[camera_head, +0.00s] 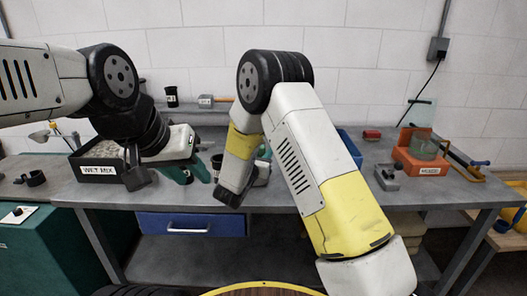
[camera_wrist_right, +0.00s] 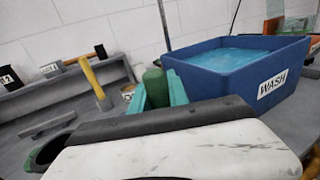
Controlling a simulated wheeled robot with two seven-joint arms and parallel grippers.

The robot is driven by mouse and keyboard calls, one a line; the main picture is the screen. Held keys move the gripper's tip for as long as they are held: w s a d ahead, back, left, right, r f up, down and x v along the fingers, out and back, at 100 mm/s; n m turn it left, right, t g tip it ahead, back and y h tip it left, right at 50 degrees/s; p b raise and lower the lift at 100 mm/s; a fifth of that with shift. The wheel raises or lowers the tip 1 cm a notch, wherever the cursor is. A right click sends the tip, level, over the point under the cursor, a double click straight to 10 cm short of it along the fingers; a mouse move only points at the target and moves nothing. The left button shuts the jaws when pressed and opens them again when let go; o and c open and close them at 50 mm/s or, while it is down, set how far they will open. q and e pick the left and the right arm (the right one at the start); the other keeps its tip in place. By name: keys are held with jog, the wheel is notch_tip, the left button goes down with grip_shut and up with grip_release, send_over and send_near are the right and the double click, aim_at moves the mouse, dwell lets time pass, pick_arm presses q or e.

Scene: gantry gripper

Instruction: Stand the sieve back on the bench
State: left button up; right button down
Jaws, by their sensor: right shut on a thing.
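My right gripper (camera_wrist_right: 160,88) has teal fingers, shut on a green rounded piece (camera_wrist_right: 154,82) that looks like a handle. I cannot tell whether this is part of the sieve; no sieve mesh shows clearly. In the head view my right forearm hides most of my right gripper. My left gripper (camera_head: 190,171) has its teal fingers apart and nothing seen between them, beside the WET MIX tray (camera_head: 98,170).
The blue WASH tub (camera_wrist_right: 262,85) holds water, right of my right gripper. A yellow-handled tool (camera_wrist_right: 92,80) stands on the left.

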jog(key=shift+d+f, duration=0.1)
jog(key=shift+f, duration=0.4)
jog(key=shift+w+f, duration=0.1)
jog(key=shift+f, duration=0.05)
jog(key=c, duration=1.3)
grip_release()
jog(key=shift+o, duration=0.2)
